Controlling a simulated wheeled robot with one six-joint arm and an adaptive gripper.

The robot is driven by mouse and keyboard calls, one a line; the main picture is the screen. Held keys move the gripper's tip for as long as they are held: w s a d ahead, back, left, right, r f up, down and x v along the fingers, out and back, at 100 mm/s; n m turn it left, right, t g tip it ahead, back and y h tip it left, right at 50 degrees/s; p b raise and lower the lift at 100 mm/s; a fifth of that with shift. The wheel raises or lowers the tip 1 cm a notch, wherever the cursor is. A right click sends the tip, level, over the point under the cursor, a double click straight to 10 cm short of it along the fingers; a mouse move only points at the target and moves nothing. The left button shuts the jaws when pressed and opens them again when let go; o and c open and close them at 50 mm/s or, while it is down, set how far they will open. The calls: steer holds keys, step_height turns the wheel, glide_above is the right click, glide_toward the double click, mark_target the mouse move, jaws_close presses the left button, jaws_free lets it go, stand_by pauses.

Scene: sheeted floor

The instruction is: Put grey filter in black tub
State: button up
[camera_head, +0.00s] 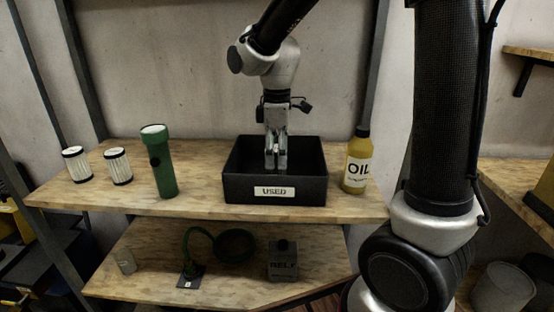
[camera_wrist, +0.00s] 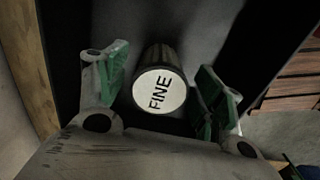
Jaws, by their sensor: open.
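The black tub (camera_head: 305,192), labelled "USED", stands on the upper wooden shelf. My gripper (camera_head: 276,164) points down into it, its fingers inside the tub's outline. In the wrist view, a grey ribbed filter (camera_wrist: 163,57) with a white end cap reading "FINE" is inside the tub, whose dark wall (camera_wrist: 66,45) shows at the left. My gripper (camera_wrist: 163,78) is open there, with green-padded fingers spread on either side of the filter and gaps visible beside it. The filter cannot be made out in the head view.
Two white-pleated filters (camera_head: 76,165) (camera_head: 118,167) and a green flashlight (camera_head: 160,165) stand left of the tub. A yellow oil bottle (camera_head: 357,165) stands close to its right. The lower shelf (camera_head: 150,275) holds a green-stemmed lamp-like item (camera_head: 198,250) and a grey box (camera_head: 283,262).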

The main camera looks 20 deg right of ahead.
step_height(320, 180, up, 10)
steer(key=shift+r, duration=0.2)
stand_by(0.4)
